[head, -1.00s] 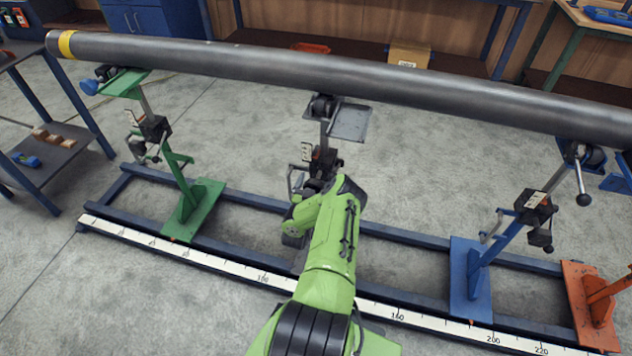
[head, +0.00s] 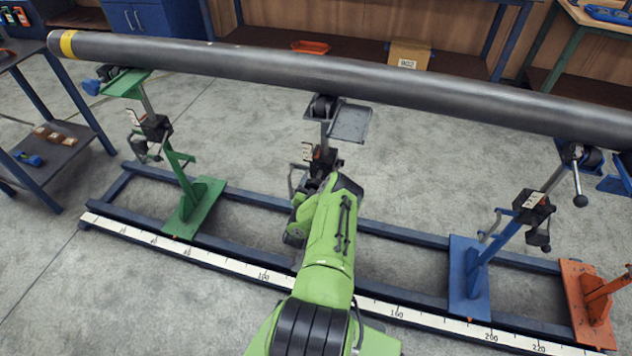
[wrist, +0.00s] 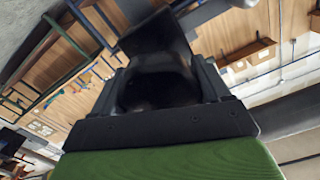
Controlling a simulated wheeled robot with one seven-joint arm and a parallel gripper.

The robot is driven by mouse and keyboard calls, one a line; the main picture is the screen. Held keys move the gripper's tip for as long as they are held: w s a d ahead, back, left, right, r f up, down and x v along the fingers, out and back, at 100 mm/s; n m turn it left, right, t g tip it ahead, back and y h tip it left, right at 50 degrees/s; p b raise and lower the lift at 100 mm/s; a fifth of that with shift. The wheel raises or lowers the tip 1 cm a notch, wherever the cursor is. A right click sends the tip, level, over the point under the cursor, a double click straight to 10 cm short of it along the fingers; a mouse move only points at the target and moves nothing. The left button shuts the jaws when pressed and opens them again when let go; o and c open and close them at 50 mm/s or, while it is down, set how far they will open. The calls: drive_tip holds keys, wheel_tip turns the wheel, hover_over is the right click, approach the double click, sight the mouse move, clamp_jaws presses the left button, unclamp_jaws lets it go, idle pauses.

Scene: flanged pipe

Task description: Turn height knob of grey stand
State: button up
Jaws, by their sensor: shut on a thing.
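The grey stand (head: 349,122) stands in the middle of the head view, with its grey plate and dark roller under the pipe (head: 330,75). Its black clamp block with a white label (head: 308,151) is partly visible; the lower stand is hidden behind my green arm. My gripper is hidden behind the arm's wrist in the head view. In the wrist view my gripper (wrist: 160,82) has its dark fingers closed around a black rounded thing (wrist: 155,92), taken to be the height knob (wrist: 150,65); its exact shape is hard to make out.
A green stand (head: 195,208) is at left, a blue stand (head: 468,280) at right and an orange stand (head: 585,300) beyond it. They stand on a blue rail frame with a white scale (head: 220,263). A grey shelf (head: 45,175) is at far left. Floor behind the rail is clear.

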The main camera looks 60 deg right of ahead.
drive_tip(key=m, duration=0.4)
drive_tip(key=shift+m, duration=0.3)
drive_tip(key=m, duration=0.4)
drive_tip(key=shift+s+f+m, duration=0.1)
drive_tip(key=shift+m, duration=0.2)
drive_tip(key=m, duration=0.4)
drive_tip(key=shift+f+b, duration=0.1)
drive_tip(key=shift+b, duration=0.2)
drive_tip(key=shift+m+b, duration=0.35)
drive_tip(key=shift+m, duration=2.05)
drive_tip(key=shift+f, duration=0.1)
drive_tip(key=o, duration=1)
